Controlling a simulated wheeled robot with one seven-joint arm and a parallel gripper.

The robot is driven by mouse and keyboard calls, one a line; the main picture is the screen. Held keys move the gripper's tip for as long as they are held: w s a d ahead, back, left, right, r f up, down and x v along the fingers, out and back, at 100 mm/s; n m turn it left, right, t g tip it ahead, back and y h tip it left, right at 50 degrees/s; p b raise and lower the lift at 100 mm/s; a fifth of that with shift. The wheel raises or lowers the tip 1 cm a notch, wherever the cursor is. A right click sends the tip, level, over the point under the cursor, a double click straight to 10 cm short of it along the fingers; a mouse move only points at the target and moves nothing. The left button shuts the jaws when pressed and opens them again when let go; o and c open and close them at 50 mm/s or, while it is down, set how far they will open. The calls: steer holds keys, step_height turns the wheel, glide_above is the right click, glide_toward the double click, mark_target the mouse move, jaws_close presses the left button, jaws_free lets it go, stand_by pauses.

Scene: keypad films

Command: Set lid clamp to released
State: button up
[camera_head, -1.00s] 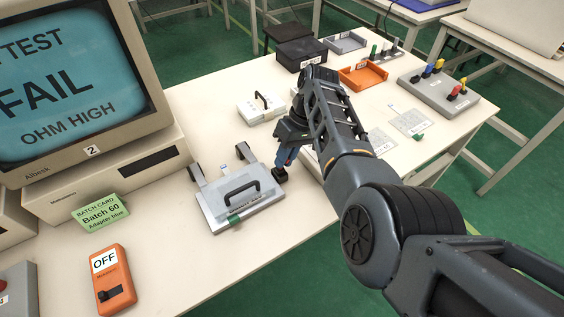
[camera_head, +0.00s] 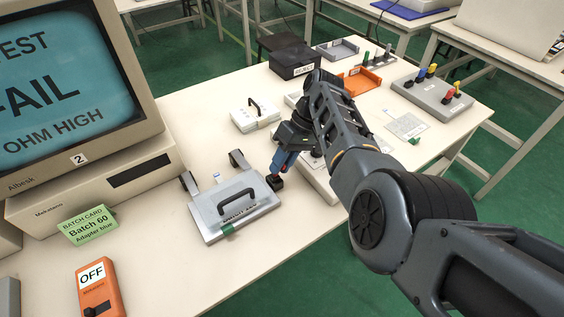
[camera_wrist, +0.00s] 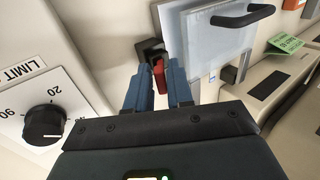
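The lid clamp is a small black block (camera_head: 275,182) with a red lever (camera_wrist: 159,76), at the right edge of the grey test fixture (camera_head: 212,232). The fixture has a clear lid with a black handle (camera_head: 238,200), lying flat. My gripper (camera_head: 281,168) reaches down at the clamp from the right. In the wrist view my two blue fingers (camera_wrist: 159,82) stand close on either side of the red lever, which fills the narrow gap between them. The black clamp body (camera_wrist: 150,49) shows just beyond the fingertips. The lever's lower end is partly hidden.
A grey unit with a dial (camera_wrist: 44,122) stands close to my gripper. A white box with a handle (camera_head: 254,116) lies behind the fixture. A monitor (camera_head: 60,80) and an orange meter reading OFF (camera_head: 100,290) are at left. Bare table lies in front of the fixture.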

steer(key=v, duration=0.7)
steer(key=shift+r, duration=0.35)
steer(key=shift+w+d, duration=0.15)
